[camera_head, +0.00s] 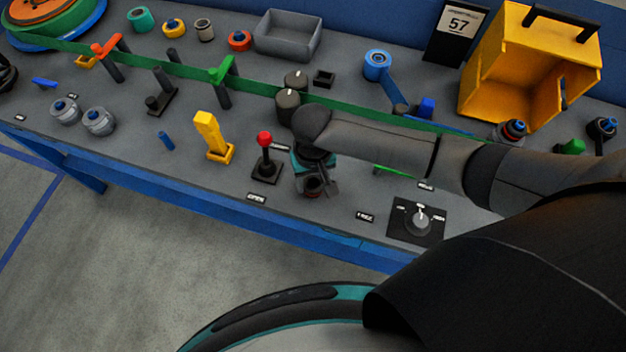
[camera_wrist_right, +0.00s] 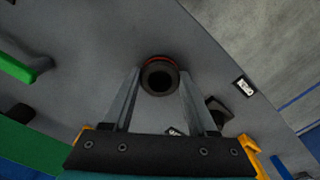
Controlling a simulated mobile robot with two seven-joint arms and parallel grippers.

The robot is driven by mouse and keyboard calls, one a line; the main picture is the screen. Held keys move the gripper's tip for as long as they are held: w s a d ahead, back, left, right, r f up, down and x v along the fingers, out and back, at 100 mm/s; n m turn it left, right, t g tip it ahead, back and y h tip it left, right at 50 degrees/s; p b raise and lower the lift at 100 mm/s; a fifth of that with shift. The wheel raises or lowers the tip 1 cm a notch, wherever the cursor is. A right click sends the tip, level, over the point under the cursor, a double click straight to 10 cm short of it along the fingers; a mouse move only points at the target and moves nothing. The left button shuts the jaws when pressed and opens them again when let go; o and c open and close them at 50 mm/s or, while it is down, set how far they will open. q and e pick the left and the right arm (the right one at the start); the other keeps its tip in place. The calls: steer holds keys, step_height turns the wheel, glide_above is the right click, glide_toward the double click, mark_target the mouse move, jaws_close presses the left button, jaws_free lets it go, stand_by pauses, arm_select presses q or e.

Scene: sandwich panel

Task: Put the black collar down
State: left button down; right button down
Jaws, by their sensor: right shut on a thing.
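The black collar (camera_wrist_right: 158,80) is a short dark ring with a round hole and a thin red band at its far edge in the right wrist view. It sits between the fingertips of my right gripper (camera_wrist_right: 160,73), which is shut on it. In the head view the right gripper (camera_head: 318,187) points down at the front part of the grey bench top, just right of the red-knobbed lever (camera_head: 265,141). The collar is mostly hidden there, and I cannot tell whether it touches the bench. My left gripper is not in view.
A yellow upright handle (camera_head: 208,134) stands left of the lever. A dial on a black plate (camera_head: 419,221) is to the right. A green rail (camera_head: 190,72) crosses behind, with an open yellow box (camera_head: 486,84) at back right.

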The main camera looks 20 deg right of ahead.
steer(key=shift+f, duration=0.1)
steer(key=shift+c, duration=1)
jaws_free()
step_height(320, 180, up, 12)
steer(key=p, duration=0.2)
steer(key=shift+r+p, duration=0.2)
steer(key=shift+p, duration=0.15)
